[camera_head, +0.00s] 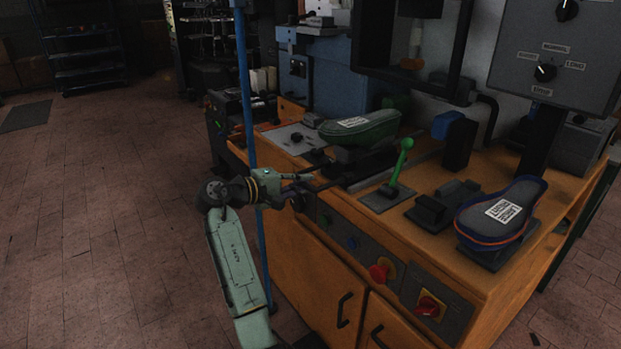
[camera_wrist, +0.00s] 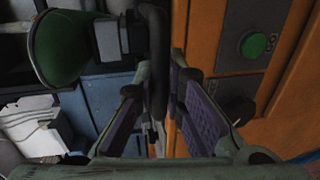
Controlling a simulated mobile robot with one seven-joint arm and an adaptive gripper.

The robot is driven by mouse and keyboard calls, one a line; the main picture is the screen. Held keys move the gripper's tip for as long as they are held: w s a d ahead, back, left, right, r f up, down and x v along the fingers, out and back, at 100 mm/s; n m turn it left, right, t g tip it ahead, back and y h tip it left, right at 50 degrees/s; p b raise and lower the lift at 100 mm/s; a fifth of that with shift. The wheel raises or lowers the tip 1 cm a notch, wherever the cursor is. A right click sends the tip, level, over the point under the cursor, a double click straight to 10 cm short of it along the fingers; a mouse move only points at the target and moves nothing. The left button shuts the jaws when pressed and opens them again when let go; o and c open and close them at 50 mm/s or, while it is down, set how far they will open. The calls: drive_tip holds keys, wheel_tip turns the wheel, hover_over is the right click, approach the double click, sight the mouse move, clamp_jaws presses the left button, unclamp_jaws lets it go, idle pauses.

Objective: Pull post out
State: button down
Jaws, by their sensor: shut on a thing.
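The post appears as a dark bar (camera_wrist: 157,60) running down between my gripper's fingers in the wrist view. My gripper (camera_wrist: 163,95) has a purple-padded finger on each side of the bar and is shut on it. In the head view my gripper (camera_head: 297,190) is at the left front edge of the orange bench, below the green shoe form. The part of the post between the fingers is hard to make out in the head view.
The green shoe form (camera_head: 361,128) sits above the bench (camera_head: 437,245). A green-knobbed lever (camera_head: 401,165) and a blue-rimmed shoe form (camera_head: 501,214) stand to the right. Red knobs (camera_head: 380,271) are on the front panel. Floor (camera_head: 110,230) at left is clear.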

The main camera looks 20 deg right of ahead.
drive_tip(key=shift+a, duration=0.2)
drive_tip(key=c, duration=2.1)
unclamp_jaws()
drive_tip(key=shift+f, duration=0.1)
drive_tip(key=shift+o, duration=0.8)
drive_tip(key=shift+s+a, duration=0.1)
drive_tip(key=shift+a, duration=0.1)
drive_tip(key=shift+d, duration=0.1)
drive_tip(key=v, duration=1.2)
